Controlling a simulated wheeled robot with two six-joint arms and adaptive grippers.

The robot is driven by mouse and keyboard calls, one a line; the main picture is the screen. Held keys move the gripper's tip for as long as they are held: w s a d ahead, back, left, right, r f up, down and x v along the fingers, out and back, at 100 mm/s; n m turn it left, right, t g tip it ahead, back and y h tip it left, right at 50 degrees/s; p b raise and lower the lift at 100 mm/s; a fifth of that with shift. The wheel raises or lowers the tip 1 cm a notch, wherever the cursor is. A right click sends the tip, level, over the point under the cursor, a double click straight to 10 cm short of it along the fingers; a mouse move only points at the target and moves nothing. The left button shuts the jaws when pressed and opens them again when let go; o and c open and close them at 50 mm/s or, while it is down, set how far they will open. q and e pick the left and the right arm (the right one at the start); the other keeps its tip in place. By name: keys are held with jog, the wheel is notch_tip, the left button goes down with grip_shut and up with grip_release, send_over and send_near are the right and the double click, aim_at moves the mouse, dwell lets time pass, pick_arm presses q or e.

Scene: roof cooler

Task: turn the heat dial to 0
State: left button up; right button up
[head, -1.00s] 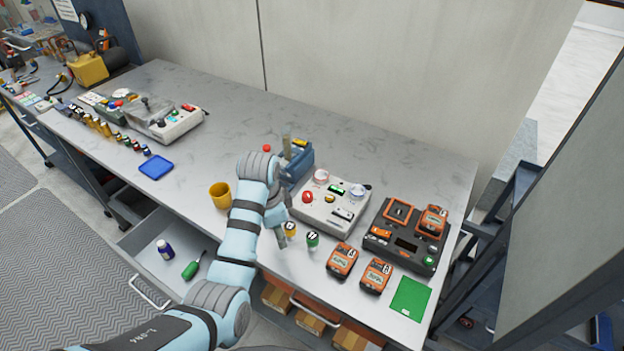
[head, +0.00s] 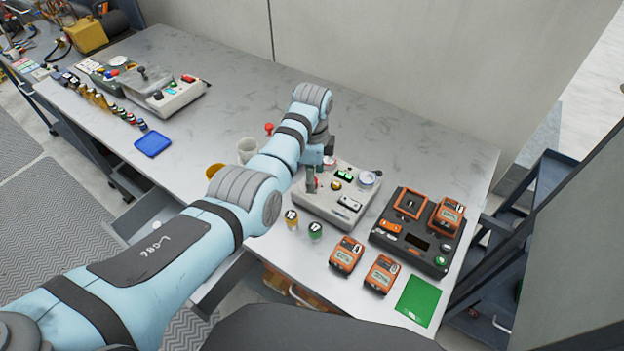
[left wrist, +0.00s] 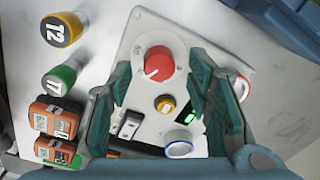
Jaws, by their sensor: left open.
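A light grey control panel (head: 345,211) lies on the bench. In the head view the gripper (head: 311,182) points down and partly covers the red dial.
Yellow (head: 292,219) and green (head: 315,231) cylinders stand in front of the panel. Orange devices (head: 346,255) and a black station (head: 418,232) sit to the right, near a green mat (head: 417,299). A white cup (head: 247,148) stands left of my arm.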

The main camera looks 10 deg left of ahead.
pick_arm(q)
jog(key=shift+w+f, duration=0.1)
jog(key=shift+f, duration=0.65)
jog(key=shift+r, duration=0.1)
pick_arm(e)
jog(key=shift+w+d+f, duration=0.1)
jog(key=shift+w+f, duration=0.15)
jog(key=shift+w, duration=0.05)
pick_arm(q)
jog(key=shift+a, duration=0.1)
jog(key=shift+s+r, duration=0.1)
jog(key=shift+s, duration=0.1)
jog(key=shift+c, duration=1.3)
grip_shut()
pick_arm(e)
jog(key=shift+s, duration=0.15)
